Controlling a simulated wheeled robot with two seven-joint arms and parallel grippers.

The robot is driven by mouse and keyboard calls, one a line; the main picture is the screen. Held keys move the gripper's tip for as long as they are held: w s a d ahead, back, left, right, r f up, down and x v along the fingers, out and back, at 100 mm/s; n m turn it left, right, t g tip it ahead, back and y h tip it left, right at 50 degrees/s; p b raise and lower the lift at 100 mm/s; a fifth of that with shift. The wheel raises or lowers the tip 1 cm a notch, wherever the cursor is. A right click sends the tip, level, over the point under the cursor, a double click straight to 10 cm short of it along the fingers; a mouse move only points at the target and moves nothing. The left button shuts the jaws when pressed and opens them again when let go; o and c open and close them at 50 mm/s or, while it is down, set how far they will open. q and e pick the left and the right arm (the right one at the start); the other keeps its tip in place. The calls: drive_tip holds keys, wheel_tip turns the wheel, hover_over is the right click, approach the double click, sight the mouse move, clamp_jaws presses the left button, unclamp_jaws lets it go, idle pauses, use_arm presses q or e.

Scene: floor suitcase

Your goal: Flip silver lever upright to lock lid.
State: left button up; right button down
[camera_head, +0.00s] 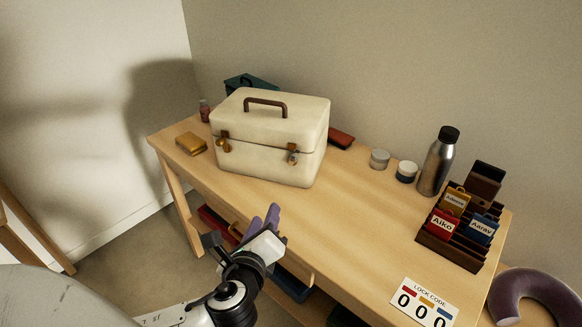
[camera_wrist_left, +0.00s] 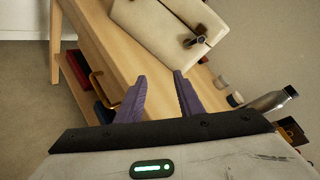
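A cream case (camera_head: 268,135) with a brown handle stands with its lid down on the wooden table. Its front has a brass latch (camera_head: 224,145) at the left and a silver lever (camera_head: 293,156) on a brown mount at the right. The silver lever also shows in the left wrist view (camera_wrist_left: 196,41), sticking out from the case front; its exact angle is hard to tell. My left gripper (camera_head: 264,217), with purple fingers, is in front of the table's near edge, apart from the case. It is open and empty in the left wrist view (camera_wrist_left: 159,76). My right gripper is not in view.
To the right are two small round containers (camera_head: 379,159), a steel bottle (camera_head: 438,162), a tag rack (camera_head: 450,238) and a lock code card (camera_head: 425,302). The tabletop before the case is clear.

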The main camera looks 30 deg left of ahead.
sight(292, 160)
use_arm(q)
drive_tip(key=w+r+m+t, duration=0.1)
drive_tip(key=w+m, duration=0.2)
drive_tip(key=w, duration=0.1)
drive_tip(key=w+a+r+m+t, duration=0.1)
drive_tip(key=w+r+m, duration=0.1)
drive_tip(key=w, duration=0.3)
drive_tip(key=w+a+r+m+t+h, duration=0.1)
drive_tip(key=w+r+m+t, duration=0.1)
drive_tip(key=w+m, duration=0.2)
drive_tip(key=shift+w, duration=0.5)
drive_tip(key=shift+c, duration=0.3)
clamp_jaws()
